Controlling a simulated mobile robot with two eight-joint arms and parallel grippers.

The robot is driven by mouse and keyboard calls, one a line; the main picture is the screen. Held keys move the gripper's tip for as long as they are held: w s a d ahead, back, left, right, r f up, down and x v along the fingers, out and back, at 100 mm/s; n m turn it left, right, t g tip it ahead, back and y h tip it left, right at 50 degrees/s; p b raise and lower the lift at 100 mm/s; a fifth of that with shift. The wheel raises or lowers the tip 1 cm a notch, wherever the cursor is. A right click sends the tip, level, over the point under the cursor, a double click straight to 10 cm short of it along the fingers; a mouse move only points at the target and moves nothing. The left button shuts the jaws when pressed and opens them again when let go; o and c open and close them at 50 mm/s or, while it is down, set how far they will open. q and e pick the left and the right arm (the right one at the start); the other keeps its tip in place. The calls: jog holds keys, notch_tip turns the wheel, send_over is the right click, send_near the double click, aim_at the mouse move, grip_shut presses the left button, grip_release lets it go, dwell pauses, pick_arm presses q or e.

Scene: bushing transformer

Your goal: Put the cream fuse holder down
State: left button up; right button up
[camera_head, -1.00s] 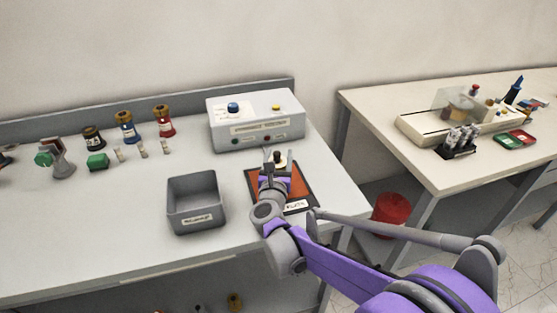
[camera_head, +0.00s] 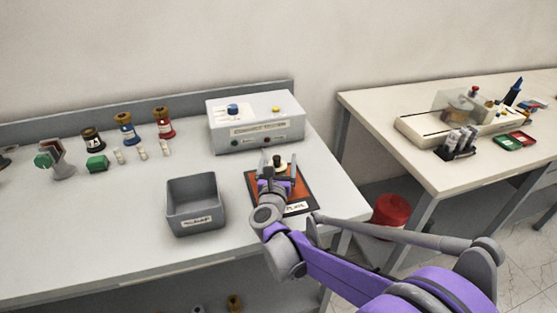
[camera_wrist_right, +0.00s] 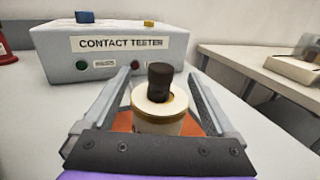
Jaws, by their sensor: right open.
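The cream fuse holder (camera_wrist_right: 160,110), a cream cylinder with a dark knob on top, stands upright on the orange mat (camera_wrist_right: 120,122). In the head view the holder (camera_head: 279,168) and the dark-edged mat (camera_head: 304,190) show at the right of the workbench. My right gripper (camera_wrist_right: 163,85) is open, with one finger on each side of the holder. Gaps show between the fingers and the holder. In the head view the right gripper (camera_head: 276,174) is over the mat and partly covers it. My left gripper is in no view.
The contact tester (camera_head: 256,121) stands behind the mat. A grey open bin (camera_head: 194,212) is left of it. A second table (camera_head: 430,160) is at the right, beyond a gap.

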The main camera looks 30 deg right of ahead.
jog(key=v, duration=1.1)
jog(key=shift+s+a, duration=0.2)
jog(key=shift+s, duration=0.1)
jog(key=shift+c, duration=0.2)
dwell(1.3)
